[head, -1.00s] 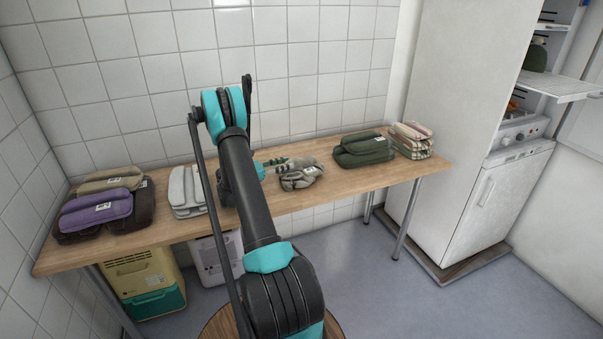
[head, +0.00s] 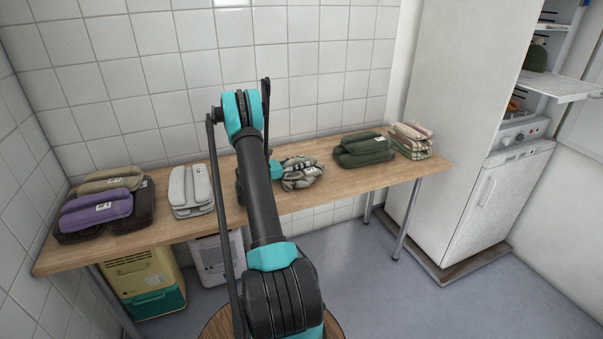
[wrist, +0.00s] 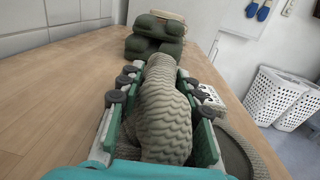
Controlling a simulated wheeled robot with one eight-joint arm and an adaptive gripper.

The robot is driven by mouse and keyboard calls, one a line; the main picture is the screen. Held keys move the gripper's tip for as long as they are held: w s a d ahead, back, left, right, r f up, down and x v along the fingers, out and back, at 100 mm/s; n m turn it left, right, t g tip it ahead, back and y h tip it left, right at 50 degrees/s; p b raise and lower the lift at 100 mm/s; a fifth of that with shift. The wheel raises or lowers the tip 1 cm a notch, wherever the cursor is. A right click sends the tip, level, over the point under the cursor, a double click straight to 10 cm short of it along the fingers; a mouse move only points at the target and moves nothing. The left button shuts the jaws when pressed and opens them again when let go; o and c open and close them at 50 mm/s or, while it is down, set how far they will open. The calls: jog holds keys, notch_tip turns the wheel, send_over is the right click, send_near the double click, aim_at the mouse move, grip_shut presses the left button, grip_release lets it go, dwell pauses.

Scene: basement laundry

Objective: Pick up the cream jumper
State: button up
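The cream jumper (head: 311,180) shows as a folded, ribbed, grey-beige bundle on the wooden table, right of my forearm. In the wrist view a thick knitted roll of the jumper (wrist: 165,110) stands up between the fingers of my gripper (wrist: 157,85). The fingers are wide apart, one on each side of this roll and close against it. Another part of the jumper lies outside the right finger, and a white label with dark print shows there. In the head view my gripper (head: 290,168) reaches over the jumper, and my arm hides part of it.
A dark green folded stack (head: 363,150) lies beyond the jumper, with a plaid stack (head: 411,140) at the table's right end. A light grey stack (head: 191,190) and a purple one (head: 95,210) lie to the left. White laundry baskets (wrist: 272,95) stand off to the right.

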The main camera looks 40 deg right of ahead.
grip_shut()
jog(key=shift+r, duration=0.15)
